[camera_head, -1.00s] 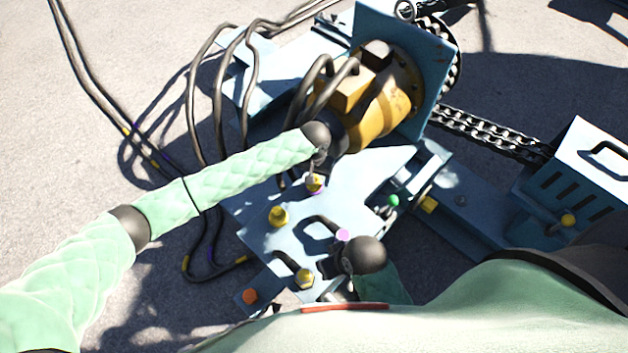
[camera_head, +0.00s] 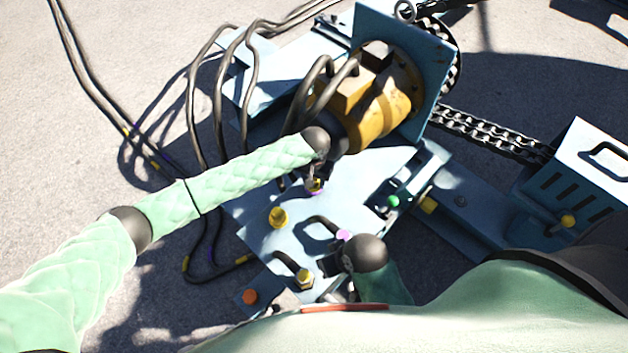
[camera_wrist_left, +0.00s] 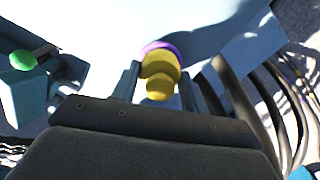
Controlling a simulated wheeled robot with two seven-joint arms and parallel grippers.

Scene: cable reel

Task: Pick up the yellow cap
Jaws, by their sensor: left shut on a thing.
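The yellow cap (camera_head: 315,188) has a purple ring at its base. It sits on the pale blue plate (camera_head: 262,240), below the yellow motor in the head view, partly hidden by my left gripper (camera_head: 314,180). In the left wrist view, the yellow cap (camera_wrist_left: 160,72) is between the two fingers of my left gripper (camera_wrist_left: 160,88), with its purple ring at the far side. The left gripper is shut on the cap. My right arm's dark joint shows at the lower middle; I cannot make out the right gripper's fingers (camera_head: 347,258).
The motor (camera_head: 375,110) and black hoses (camera_head: 250,90) stand close behind. A chain (camera_head: 490,130) runs right.

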